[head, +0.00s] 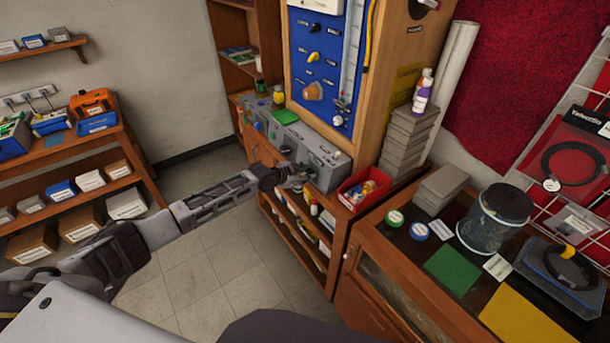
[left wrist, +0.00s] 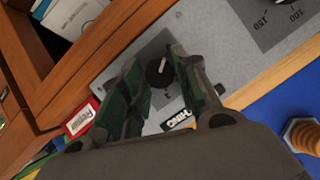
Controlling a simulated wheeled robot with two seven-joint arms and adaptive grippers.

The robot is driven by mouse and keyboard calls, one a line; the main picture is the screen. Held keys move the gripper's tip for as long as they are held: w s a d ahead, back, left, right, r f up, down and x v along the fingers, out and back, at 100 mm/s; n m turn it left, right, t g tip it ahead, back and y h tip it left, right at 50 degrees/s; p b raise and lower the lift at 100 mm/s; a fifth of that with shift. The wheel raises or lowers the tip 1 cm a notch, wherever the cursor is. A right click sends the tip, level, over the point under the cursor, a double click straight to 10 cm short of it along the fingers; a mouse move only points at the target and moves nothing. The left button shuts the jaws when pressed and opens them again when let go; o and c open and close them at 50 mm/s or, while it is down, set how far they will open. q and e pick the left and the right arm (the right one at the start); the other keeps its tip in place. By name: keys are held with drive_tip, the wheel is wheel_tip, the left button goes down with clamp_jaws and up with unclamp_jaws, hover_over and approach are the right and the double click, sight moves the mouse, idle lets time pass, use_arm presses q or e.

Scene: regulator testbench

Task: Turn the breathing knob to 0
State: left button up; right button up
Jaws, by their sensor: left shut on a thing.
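My left gripper (head: 292,178) reaches in from the left to the front of the grey console (head: 322,157) on the wooden bench. In the left wrist view, the breathing knob (left wrist: 158,72) is a small round black knob with a pale pointer line, on a grey panel face (left wrist: 118,75). The two dark green fingers of the left gripper (left wrist: 163,80) are shut on the knob, one on each side. A black label with white letters (left wrist: 180,118) below the knob is partly hidden by a finger. In the head view the gripper hides the knob. My right gripper is not in view.
A blue panel (head: 325,60) with yellow and orange knobs rises behind the console. A red bin (head: 352,200) stands just right of it. Grey boxes (head: 405,140) are stacked farther right. A dark scale marked 100 and 150 (left wrist: 275,22) lies beside the knob.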

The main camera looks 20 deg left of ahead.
use_arm(q)
drive_tip(key=shift+f, duration=0.15)
idle(0.3)
drive_tip(key=o, duration=1)
drive_tip(key=shift+s+a, duration=0.1)
drive_tip(key=v, duration=1.2)
drive_tip(key=shift+n, duration=0.3)
idle(0.4)
